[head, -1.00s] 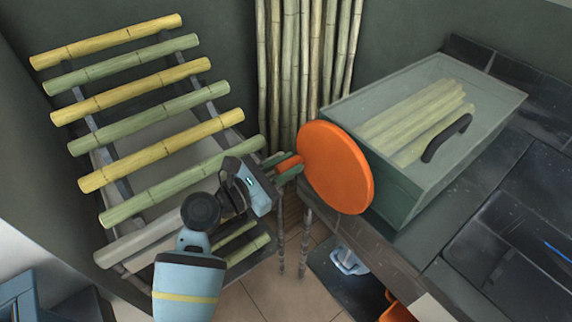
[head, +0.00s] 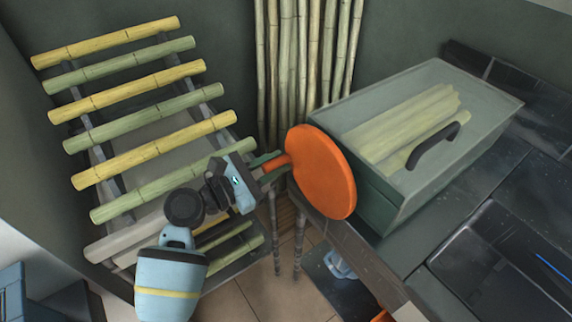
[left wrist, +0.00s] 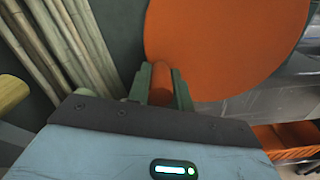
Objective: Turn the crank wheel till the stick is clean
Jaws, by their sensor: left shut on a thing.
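The orange crank wheel (head: 322,172) stands upright at the left side of a greenish see-through press box (head: 400,195). Its short orange handle (head: 276,163) sticks out to the left. My left gripper (head: 270,165) is shut on this handle. In the left wrist view the green fingers (left wrist: 161,88) lie on both sides of the orange handle (left wrist: 161,82), and the wheel (left wrist: 215,45) fills the upper right. Several pale green sticks (head: 400,125) lie inside the box under its clear lid, which has a dark handle (head: 433,145). My right gripper is not in view.
A rack with several yellow and green canes (head: 155,150) stands at the left. Tall canes (head: 305,60) lean in the corner behind the wheel. A dark counter (head: 465,185) carries the box, with a dark sink-like recess (head: 500,250) at right. An orange container (left wrist: 285,140) sits low at right.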

